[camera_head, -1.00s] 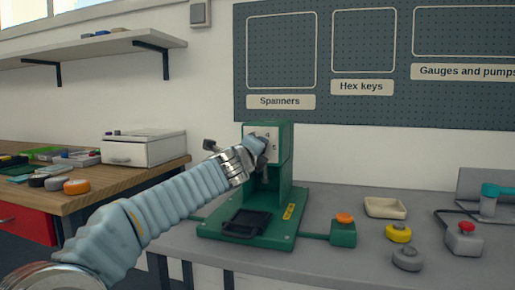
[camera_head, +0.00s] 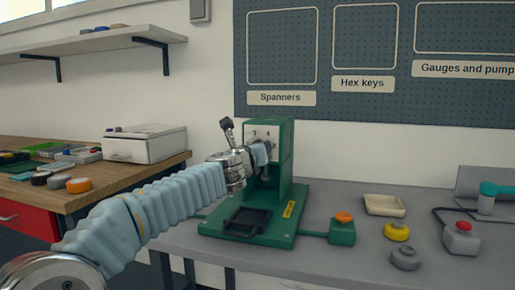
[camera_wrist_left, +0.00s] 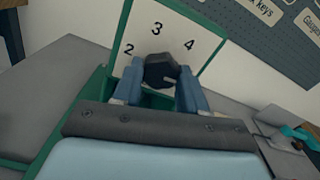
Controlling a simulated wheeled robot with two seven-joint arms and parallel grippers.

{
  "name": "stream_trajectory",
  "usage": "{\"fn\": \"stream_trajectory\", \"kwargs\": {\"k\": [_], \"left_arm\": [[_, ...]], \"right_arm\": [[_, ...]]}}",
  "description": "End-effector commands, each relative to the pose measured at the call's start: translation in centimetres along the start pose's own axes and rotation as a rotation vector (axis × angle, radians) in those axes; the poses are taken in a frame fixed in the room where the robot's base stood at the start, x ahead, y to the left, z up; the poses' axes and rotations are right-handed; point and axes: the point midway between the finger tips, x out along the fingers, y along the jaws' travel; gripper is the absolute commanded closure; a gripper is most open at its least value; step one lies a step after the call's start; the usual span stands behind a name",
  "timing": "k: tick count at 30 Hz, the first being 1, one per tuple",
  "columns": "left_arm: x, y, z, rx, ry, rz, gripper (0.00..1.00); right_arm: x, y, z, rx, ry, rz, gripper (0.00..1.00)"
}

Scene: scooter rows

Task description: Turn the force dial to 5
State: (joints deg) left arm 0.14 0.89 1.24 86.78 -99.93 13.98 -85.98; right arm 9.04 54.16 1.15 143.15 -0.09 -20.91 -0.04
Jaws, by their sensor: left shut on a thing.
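The green force press (camera_head: 285,165) stands on the grey bench, with a white dial plate on its upper front. In the left wrist view the plate (camera_wrist_left: 140,30) shows 2, 3 and 4; its lower right part is hidden by a finger. The dark force dial (camera_wrist_left: 160,70) sits between the blue fingers of my left gripper (camera_wrist_left: 160,84), which is shut on it. A small pale mark on the dial points to the lower right, away from the 4. In the head view my left gripper (camera_head: 264,153) covers the dial. My right gripper is not in view.
In front of the press is a black tray (camera_head: 244,222). To its right are an orange button on a green box (camera_head: 342,231), a cream dish (camera_head: 385,205), yellow (camera_head: 397,232) and grey (camera_head: 405,258) knobs, and a red-topped box (camera_head: 461,239). A wooden bench stands left.

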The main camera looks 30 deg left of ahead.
Motion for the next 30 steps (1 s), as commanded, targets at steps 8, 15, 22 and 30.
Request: {"fn": "stream_trajectory", "kwargs": {"k": [8,15,22,30], "left_arm": [[0.07,-0.01,-0.4,0.066,0.007,-0.001,0.89],[0.08,0.01,-0.43,0.075,0.007,-0.001,0.89],[0.08,0.01,-0.44,0.074,0.007,-0.001,0.54],[0.04,0.03,-0.2,0.073,0.003,0.0,0.33]], "right_arm": [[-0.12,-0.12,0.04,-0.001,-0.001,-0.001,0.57],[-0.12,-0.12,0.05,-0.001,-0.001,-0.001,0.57],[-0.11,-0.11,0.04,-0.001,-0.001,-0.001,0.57],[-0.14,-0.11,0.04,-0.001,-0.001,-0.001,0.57]]}}
